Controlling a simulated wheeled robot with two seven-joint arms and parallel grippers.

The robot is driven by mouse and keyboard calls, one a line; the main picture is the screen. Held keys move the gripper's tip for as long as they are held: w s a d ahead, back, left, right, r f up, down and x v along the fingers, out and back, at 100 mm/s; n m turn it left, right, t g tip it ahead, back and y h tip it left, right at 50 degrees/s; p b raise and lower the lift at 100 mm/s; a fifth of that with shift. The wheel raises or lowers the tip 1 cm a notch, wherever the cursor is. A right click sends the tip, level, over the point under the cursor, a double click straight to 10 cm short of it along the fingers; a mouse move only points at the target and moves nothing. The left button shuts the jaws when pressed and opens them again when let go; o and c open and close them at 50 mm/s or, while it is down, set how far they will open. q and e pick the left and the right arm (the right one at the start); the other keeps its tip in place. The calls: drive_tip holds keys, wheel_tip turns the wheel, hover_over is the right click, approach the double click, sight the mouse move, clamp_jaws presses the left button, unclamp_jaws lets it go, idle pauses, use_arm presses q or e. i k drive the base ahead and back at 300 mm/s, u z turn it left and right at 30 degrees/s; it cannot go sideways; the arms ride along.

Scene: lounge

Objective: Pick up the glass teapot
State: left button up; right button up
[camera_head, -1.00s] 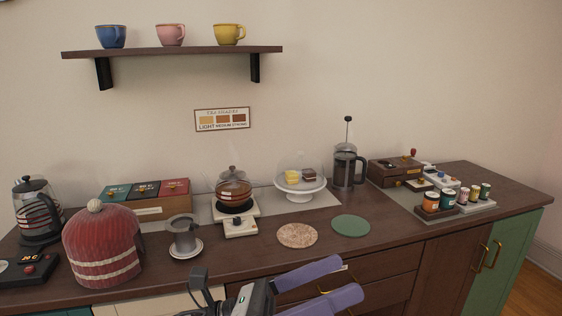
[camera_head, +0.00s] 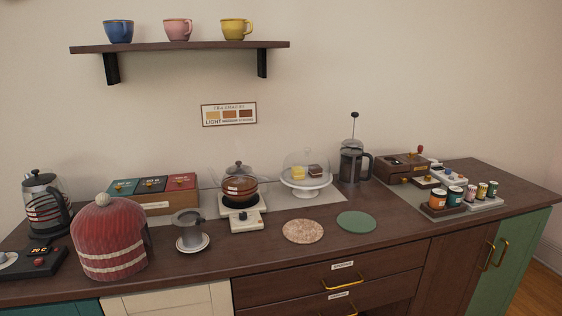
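The glass teapot (camera_head: 239,184) sits on a small white warmer (camera_head: 249,222) with a black plate, near the middle of the counter. It is clear, holds amber-brown tea and has a dark lid. Its handle and spout are hard to make out through the clear glass. Neither of my grippers shows in the head view.
A red tea cosy (camera_head: 107,240), a dark kettle (camera_head: 45,203) and a grey drip filter cup (camera_head: 188,231) stand to the left. A domed cake stand (camera_head: 306,188) and a French press (camera_head: 354,163) stand to the right. Cork (camera_head: 303,231) and green (camera_head: 356,222) coasters lie in front.

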sight(238, 190)
drive_tip(key=z, duration=1.35)
drive_tip(key=i, duration=0.8)
drive_tip(key=u, duration=2.15)
